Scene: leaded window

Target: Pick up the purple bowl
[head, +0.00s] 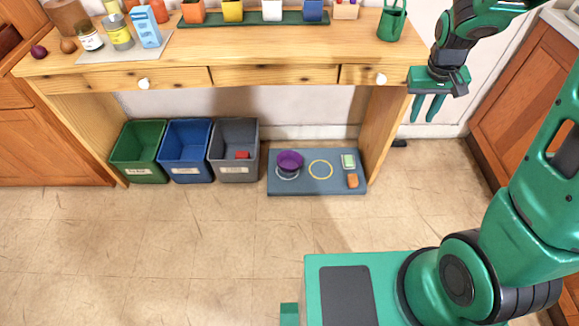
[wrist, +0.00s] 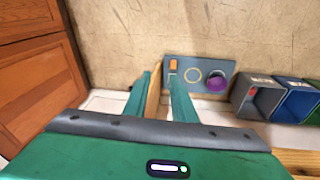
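The purple bowl (head: 290,160) sits on a low blue-grey board (head: 318,185) on the floor under the wooden table. It is at the board's left end, over a white ring (head: 287,174). In the wrist view the bowl (wrist: 216,83) shows right of the fingers, at the board's right end. My gripper (head: 427,108) hangs pointing down by the table's right end, above and to the right of the bowl, well apart from it. Its fingers (wrist: 158,98) are spread with nothing between them.
A yellow ring (head: 321,169), a green-and-white item (head: 348,161) and an orange block (head: 352,181) share the board. Green, blue and grey bins (head: 234,172) stand to its left. The table's right leg (head: 384,135) stands between my gripper and the bowl. Floor in front is clear.

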